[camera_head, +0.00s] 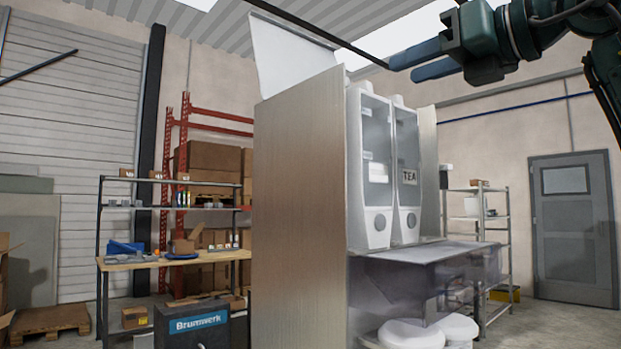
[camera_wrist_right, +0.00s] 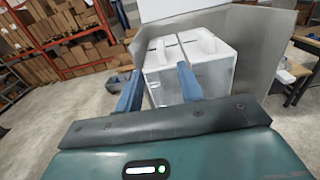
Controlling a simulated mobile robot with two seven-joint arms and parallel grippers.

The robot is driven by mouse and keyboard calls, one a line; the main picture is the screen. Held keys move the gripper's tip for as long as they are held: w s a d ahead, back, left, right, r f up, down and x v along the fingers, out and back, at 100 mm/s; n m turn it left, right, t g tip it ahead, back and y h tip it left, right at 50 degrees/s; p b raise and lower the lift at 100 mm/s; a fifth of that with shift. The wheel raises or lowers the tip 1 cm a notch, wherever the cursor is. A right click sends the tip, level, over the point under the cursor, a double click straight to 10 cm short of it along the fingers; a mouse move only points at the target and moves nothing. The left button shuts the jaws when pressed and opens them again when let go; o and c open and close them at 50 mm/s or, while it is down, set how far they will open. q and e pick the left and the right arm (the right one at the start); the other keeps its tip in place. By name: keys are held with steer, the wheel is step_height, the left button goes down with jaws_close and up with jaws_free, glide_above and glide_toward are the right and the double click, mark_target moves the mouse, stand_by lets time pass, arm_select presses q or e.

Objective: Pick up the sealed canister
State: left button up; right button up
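Two tall white dispensers stand side by side in a cabinet; the right one (camera_head: 407,175) carries a TEA label, and the left one (camera_head: 371,170) has a clear front. Their tops also show in the right wrist view (camera_wrist_right: 204,42). Below the cabinet shelf are white round-lidded containers (camera_head: 411,334), partly cut off by the frame. I cannot tell which of these is the sealed canister. My right gripper (camera_head: 403,66) is high above and in front of the dispensers, its blue fingers apart and nothing between them. It also shows in the wrist view (camera_wrist_right: 160,72). My left gripper is not in view.
A workbench (camera_head: 165,262) stands left, and a metal rack (camera_head: 490,230) behind right. Floor near the grey door is clear.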

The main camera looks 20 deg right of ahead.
mark_target(350, 89)
steer(key=p+x, duration=0.1)
steer(key=x, duration=0.5)
steer(key=shift+w+a, duration=0.1)
steer(key=shift+w, duration=0.3)
steer(key=shift+f+p+x, duration=0.15)
steer(key=shift+p+x, duration=0.25)
steer(key=shift+x, duration=1.1)
steer(key=shift+f+p+x, duration=0.15)
steer(key=shift+p+x, duration=0.2)
steer(key=shift+x, duration=1.15)
steer(key=shift+c, duration=0.4)
steer(key=shift+s, duration=0.1)
jaws_close()
